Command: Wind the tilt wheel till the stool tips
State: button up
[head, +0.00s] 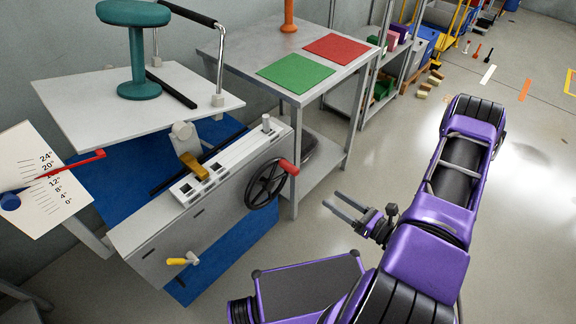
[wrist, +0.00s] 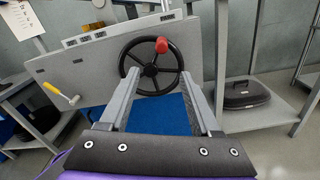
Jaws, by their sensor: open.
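The teal stool (head: 136,50) stands on a white platform (head: 62,92), which looks tilted on the grey test rig (head: 150,240). The black tilt wheel (head: 265,184) with a red knob (head: 289,167) is on the rig's right end. An angle scale (head: 40,180) with a red pointer (head: 75,165) is at the left. My gripper (head: 329,202) is open and empty, to the right of the wheel and apart from it. In the wrist view the wheel (wrist: 151,66) shows ahead between my open fingers (wrist: 160,88), its red knob (wrist: 162,45) near the top.
A table (head: 222,50) with green (head: 296,72) and red (head: 337,47) mats stands behind the wheel; its leg is close to it. A yellow-handled crank (head: 184,260) sticks out of the rig's front.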

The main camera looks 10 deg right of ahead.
aim_at(297, 174)
jog(key=x, duration=1.7)
jog(key=shift+w+d+b, duration=0.1)
jog(key=shift+w+b, duration=0.15)
jog(key=shift+b, duration=0.1)
grip_shut()
dwell(0.6)
